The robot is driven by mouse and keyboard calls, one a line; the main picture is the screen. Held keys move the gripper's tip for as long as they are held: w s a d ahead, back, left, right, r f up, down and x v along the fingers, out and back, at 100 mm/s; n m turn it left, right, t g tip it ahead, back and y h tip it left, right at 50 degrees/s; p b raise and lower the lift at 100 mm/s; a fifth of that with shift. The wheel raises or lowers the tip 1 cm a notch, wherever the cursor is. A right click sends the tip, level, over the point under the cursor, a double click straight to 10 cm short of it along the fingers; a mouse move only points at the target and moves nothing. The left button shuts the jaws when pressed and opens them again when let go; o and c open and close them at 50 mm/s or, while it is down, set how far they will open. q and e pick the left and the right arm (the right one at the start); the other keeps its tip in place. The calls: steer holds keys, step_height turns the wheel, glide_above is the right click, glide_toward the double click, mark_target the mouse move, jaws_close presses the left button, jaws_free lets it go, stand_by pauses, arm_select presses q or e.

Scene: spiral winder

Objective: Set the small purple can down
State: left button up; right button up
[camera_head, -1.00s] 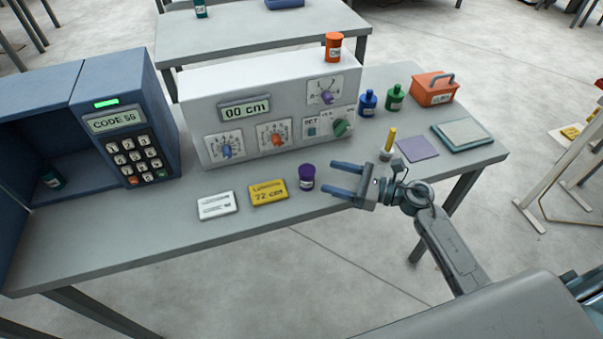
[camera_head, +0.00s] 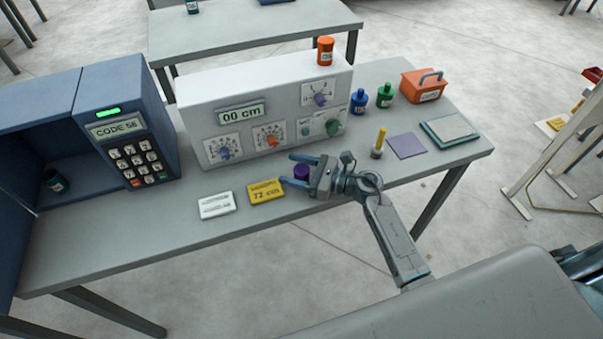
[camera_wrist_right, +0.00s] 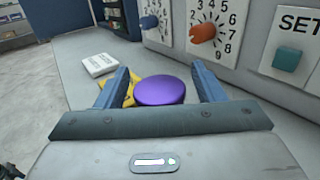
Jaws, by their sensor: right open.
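The small purple can (camera_head: 302,173) stands upright on the grey table near its front edge, to the right of the yellow card. My right gripper (camera_head: 297,170) is open, with one finger on each side of the can. In the right wrist view the can's purple lid (camera_wrist_right: 161,90) lies between the two blue fingers (camera_wrist_right: 163,88), with a visible gap on at least the right side. The lower part of the can is hidden by the gripper. My left gripper is not in view.
A yellow card (camera_head: 266,191) and a white card (camera_head: 216,205) lie left of the can. The white dial box (camera_head: 195,100) stands behind it.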

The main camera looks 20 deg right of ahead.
steer(key=c, duration=1.1)
steer(key=shift+r, duration=0.1)
